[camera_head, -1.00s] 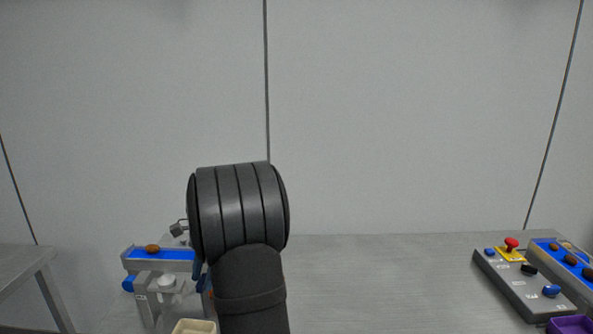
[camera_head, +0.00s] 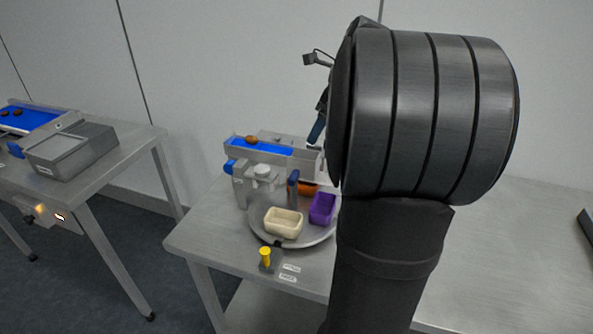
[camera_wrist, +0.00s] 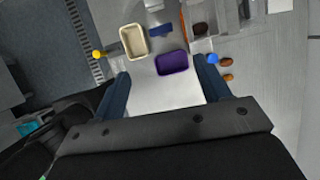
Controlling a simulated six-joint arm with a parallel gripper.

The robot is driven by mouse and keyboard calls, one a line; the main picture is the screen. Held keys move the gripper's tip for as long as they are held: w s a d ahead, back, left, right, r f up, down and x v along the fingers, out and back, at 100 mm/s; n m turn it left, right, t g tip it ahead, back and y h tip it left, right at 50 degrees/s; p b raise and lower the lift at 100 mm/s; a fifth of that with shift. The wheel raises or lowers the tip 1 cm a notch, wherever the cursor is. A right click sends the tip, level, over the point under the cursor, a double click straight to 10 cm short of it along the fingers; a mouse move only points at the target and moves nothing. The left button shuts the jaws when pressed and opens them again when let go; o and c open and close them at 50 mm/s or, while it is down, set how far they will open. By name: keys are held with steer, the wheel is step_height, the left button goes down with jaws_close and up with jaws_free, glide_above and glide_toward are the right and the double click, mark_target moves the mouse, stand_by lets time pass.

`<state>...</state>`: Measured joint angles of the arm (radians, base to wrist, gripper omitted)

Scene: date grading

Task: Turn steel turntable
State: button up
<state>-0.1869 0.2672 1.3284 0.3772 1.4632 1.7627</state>
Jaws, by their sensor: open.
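The round steel turntable (camera_head: 312,236) lies on the bench, partly hidden behind my arm in the head view. A cream tub (camera_head: 283,222) and a purple tub (camera_head: 322,208) stand on it. The wrist view also shows the cream tub (camera_wrist: 133,41) and the purple tub (camera_wrist: 172,63). My gripper (camera_wrist: 160,66) is open and empty, its dark blue fingers wide apart. The purple tub shows between the fingertips in the picture; contact cannot be told. In the head view my arm hides most of the gripper.
A small conveyor (camera_head: 262,147) with a blue belt and a brown date (camera_head: 251,139) stands behind the turntable. A yellow-topped post (camera_head: 265,256) stands at the bench's front edge. A second bench (camera_head: 105,160) is at the left, across a floor gap.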

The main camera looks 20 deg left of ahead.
mark_target(294, 174)
steer(key=shift+m, duration=0.3)
steer(key=x, duration=1.6)
steer(key=shift+a+f, duration=0.15)
steer(key=shift+f, duration=0.1)
steer(key=c, duration=1.4)
steer(key=shift+o, duration=0.2)
steer(key=shift+n, duration=0.5)
steer(key=o, duration=1.4)
steer(key=shift+c, duration=0.2)
steer(key=shift+r, duration=0.15)
steer(key=v, duration=1.7)
steer(key=shift+w, duration=0.2)
